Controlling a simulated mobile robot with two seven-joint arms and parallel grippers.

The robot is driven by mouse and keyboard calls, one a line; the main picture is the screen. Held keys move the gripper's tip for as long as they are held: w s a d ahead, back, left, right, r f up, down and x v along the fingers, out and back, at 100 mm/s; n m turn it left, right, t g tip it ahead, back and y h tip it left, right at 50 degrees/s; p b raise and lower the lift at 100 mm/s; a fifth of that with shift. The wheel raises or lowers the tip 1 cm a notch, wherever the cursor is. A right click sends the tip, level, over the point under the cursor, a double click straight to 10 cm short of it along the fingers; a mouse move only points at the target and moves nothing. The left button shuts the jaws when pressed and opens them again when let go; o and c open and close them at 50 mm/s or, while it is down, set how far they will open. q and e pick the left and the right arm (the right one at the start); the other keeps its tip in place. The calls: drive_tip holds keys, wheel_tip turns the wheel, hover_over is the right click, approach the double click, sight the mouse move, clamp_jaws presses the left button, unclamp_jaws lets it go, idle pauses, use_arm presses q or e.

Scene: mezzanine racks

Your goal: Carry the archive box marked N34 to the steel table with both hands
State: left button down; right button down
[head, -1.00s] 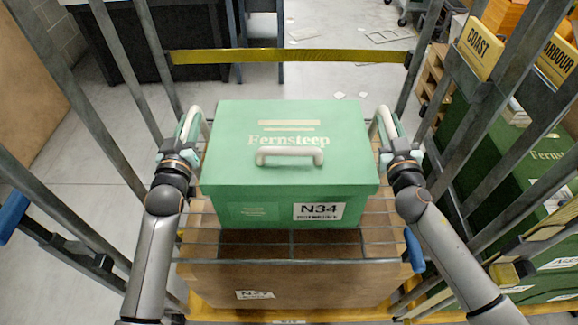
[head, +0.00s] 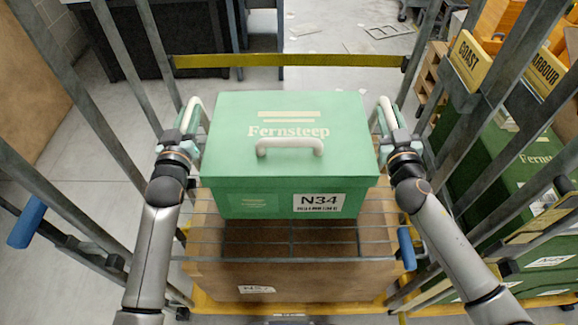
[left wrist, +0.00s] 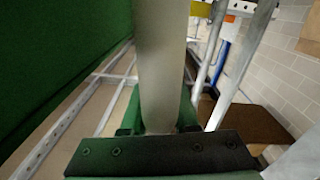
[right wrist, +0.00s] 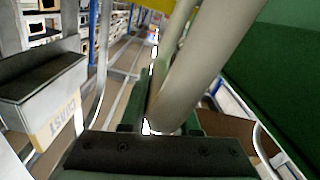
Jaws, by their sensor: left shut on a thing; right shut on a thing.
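The archive box marked N34 (head: 285,165) is green, with a pale lid handle and a white label on its front. It looks level above a wire shelf (head: 290,245) inside a mesh cage trolley; whether a gap lies beneath it is unclear. My left gripper (head: 184,130) is shut on the pale handle at its left side, and that handle fills the middle of the left wrist view (left wrist: 160,65). My right gripper (head: 392,128) is shut on the matching right-side handle, also close up in the right wrist view (right wrist: 195,75). The steel table cannot be clearly identified.
A brown carton (head: 280,275) sits under the wire shelf. Cage posts stand close on both sides, and a yellow bar (head: 290,60) crosses behind the box. A dark table-like unit (head: 155,45) stands beyond at left.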

use_arm(q)
drive_tip(key=shift+a+r, duration=0.1)
drive_tip(key=shift+r, duration=0.05)
use_arm(e)
drive_tip(key=shift+d, duration=0.1)
idle(0.5)
